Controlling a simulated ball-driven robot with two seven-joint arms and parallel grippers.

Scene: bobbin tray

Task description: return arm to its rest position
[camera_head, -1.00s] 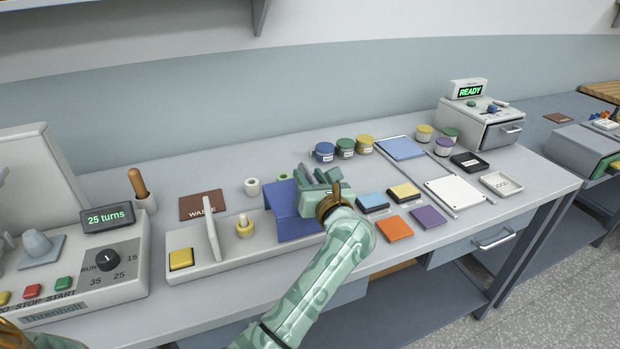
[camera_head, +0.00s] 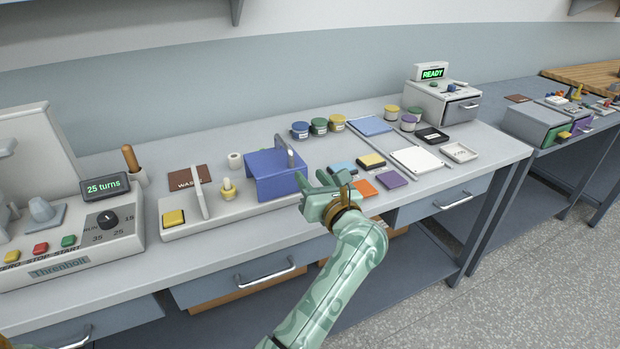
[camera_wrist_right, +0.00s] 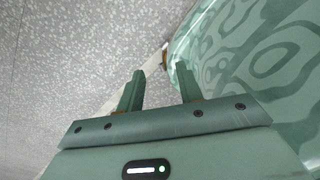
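My left gripper (camera_head: 312,180) is in the head view, over the front edge of the bench, in front and to the right of the blue bobbin tray (camera_head: 266,178). Its two fingers look apart, with nothing between them. My right gripper (camera_wrist_right: 160,72) is in the right wrist view, its two fingers apart and empty, with grey speckled floor beyond. A patterned green part of my own body fills the upper right of that view. The right gripper is not seen in the head view.
The bench's front edge (camera_head: 240,237) runs below the left gripper, with drawer handles (camera_head: 265,274) sticking out. Near the gripper lie an orange tile (camera_head: 363,188) and a purple tile (camera_head: 391,179). The winder (camera_head: 70,235) stands at the left. Open floor (camera_head: 520,270) is at the right.

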